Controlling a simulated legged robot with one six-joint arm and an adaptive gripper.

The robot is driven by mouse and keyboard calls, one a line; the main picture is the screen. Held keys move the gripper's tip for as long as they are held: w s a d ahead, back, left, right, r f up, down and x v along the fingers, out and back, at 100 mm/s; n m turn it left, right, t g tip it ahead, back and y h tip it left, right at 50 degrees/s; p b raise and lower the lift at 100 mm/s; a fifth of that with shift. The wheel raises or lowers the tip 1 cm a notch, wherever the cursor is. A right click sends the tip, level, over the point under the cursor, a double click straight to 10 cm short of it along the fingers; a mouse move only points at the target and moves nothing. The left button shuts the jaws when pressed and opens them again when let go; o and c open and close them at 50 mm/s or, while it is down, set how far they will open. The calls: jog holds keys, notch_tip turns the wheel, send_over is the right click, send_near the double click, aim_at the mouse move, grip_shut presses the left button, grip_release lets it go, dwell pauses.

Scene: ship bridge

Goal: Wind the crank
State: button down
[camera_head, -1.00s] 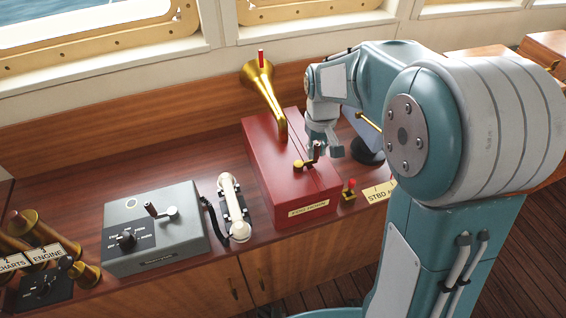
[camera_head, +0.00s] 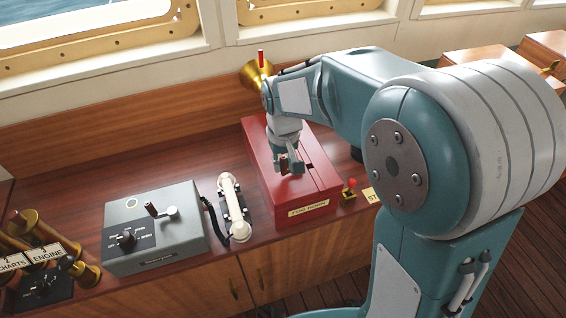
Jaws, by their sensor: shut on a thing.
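The red box (camera_head: 315,192) with a label reading like "fog horn" stands on the wooden console. Its small crank, brass with a dark upright handle in the earlier view, is now hidden behind my gripper. My gripper (camera_head: 291,168) points down over the middle of the box's top and is shut on the crank's handle. The fingers and wrist cover the grip itself, so the crank's exact angle cannot be seen.
A brass horn (camera_head: 251,75) rises behind the box, partly covered by my arm. A red-knobbed lever (camera_head: 350,188) stands close on the right.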

jog(key=w, duration=0.3)
jog(key=shift+w+a, duration=0.25)
jog(key=shift+a, duration=0.05)
jog(key=w+d, duration=0.1)
jog(key=w, duration=0.1)
jog(key=shift+w+d, duration=0.35)
jog(key=d, duration=0.4)
jog(key=shift+w, duration=0.3)
jog(key=s+d, duration=0.2)
jog(key=shift+d, duration=0.3)
jog(key=s, duration=0.3)
jog(key=shift+d, duration=0.35)
jog(key=s+a, duration=0.2)
jog(key=s, duration=0.1)
jog(key=shift+s+a, duration=0.2)
jog(key=shift+a, duration=0.05)
jog(key=a, duration=0.3)
jog(key=shift+s+a, duration=0.1)
jog(key=shift+s, duration=0.1)
jog(key=w+a, duration=0.2)
jog(key=a, duration=0.1)
jog(key=shift+w, duration=0.4)
jog(key=shift+w+a, duration=0.15)
jog(key=shift+w, duration=0.05)
jog(key=c, duration=0.5)
grip_release()
